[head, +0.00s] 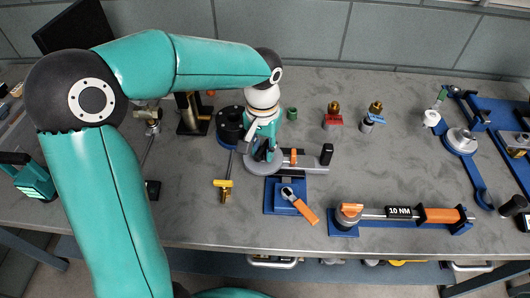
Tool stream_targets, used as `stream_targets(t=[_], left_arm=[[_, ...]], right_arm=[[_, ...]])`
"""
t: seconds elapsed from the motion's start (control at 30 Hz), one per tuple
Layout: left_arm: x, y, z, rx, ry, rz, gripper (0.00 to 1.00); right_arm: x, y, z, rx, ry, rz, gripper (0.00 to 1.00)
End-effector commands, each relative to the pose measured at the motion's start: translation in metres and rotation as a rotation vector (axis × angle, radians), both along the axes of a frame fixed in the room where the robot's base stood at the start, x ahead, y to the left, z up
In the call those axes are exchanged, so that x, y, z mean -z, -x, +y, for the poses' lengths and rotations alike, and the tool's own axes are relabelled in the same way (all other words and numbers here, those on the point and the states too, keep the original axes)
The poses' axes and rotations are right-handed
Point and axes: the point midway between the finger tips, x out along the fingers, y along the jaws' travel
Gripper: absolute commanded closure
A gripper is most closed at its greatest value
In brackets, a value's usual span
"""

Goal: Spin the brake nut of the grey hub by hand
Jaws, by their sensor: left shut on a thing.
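The grey hub (255,168) sits near the middle of the bench, a round disc with a grey bar (312,163) running to the right. A black upright knob (327,153) stands at the bar's end, and an orange piece (293,157) sits on the bar. My left gripper (264,154) points down over the hub's centre, its fingers low and close together. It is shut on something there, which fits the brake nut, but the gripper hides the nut. My right gripper is not in view.
A torque wrench marked 10 NM (399,212) lies at front right.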

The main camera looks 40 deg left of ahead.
Motion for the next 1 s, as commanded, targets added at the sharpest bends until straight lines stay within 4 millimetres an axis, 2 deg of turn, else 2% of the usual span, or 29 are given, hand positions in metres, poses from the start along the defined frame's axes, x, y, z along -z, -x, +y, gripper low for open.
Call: stream_targets(t=[0.13,0.5,0.77,0.8,0.87,1.0], left_arm=[[-0.0005,-0.0016,-0.002,-0.118,0.005,-0.006,1.0],[-0.0004,-0.0015,-0.0021,-0.16,0.005,-0.005,1.0],[0.0005,-0.0017,-0.0027,-0.459,0.005,-0.004,1.0],[-0.0006,-0.0016,-0.0027,-0.461,0.005,-0.003,0.69],[-0.0007,-0.0013,-0.0026,-0.458,0.004,-0.002,0.59],[-0.0004,-0.001,-0.0019,-0.456,0.003,-0.001,0.57]], right_arm=[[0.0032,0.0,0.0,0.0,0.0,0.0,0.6],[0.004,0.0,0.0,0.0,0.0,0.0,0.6],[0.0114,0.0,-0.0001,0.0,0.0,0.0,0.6],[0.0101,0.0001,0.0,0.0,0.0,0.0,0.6],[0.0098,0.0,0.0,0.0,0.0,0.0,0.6],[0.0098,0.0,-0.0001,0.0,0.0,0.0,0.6]])
